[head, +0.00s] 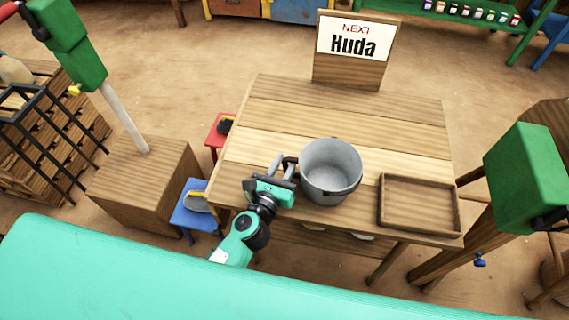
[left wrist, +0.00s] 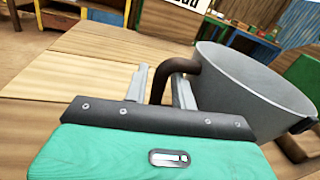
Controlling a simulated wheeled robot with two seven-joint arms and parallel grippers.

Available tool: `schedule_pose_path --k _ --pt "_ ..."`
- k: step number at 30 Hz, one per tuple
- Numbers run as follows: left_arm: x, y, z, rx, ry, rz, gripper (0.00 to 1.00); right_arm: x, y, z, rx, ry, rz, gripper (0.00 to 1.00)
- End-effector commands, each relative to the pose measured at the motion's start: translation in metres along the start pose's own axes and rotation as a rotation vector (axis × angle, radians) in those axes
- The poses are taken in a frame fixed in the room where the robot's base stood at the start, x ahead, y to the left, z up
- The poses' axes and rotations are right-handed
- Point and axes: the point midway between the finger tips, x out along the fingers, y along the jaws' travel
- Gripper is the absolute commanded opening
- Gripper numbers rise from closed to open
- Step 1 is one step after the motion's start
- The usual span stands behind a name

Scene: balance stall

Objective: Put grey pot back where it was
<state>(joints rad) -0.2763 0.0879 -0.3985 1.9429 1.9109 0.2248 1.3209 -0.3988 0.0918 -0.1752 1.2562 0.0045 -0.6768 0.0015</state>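The grey pot (head: 331,171) is upright and empty, at the front middle of the wooden table (head: 350,115), left of the shallow wooden tray (head: 419,204). I cannot tell whether its base touches the tabletop. My left gripper (head: 282,168) is at the pot's left side, by its dark handle. In the left wrist view the handle (left wrist: 166,70) of the pot (left wrist: 250,92) passes between the two fingers (left wrist: 160,88), which stand apart with a gap showing. My right gripper is not in view.
A sign reading "NEXT Huda" (head: 354,45) stands at the table's back edge. The tray looks empty. The table's back and left are clear. A red stool (head: 217,135) and a blue stool (head: 188,212) stand left. A green block (head: 525,180) on wooden supports stands right.

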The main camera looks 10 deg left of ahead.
Motion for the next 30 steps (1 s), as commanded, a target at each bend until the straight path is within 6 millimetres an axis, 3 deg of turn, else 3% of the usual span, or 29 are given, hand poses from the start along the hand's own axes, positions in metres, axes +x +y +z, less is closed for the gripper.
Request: schedule_pose_path --k 14,16,30 --pt "-0.002 0.000 0.002 0.000 0.001 0.000 0.36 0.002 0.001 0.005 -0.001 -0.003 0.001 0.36" --pt "-0.011 0.000 -0.001 -0.001 0.003 0.000 0.36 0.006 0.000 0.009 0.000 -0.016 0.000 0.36" --pt "-0.084 0.000 -0.001 -0.001 0.001 0.001 0.36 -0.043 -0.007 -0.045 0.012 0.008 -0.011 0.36"
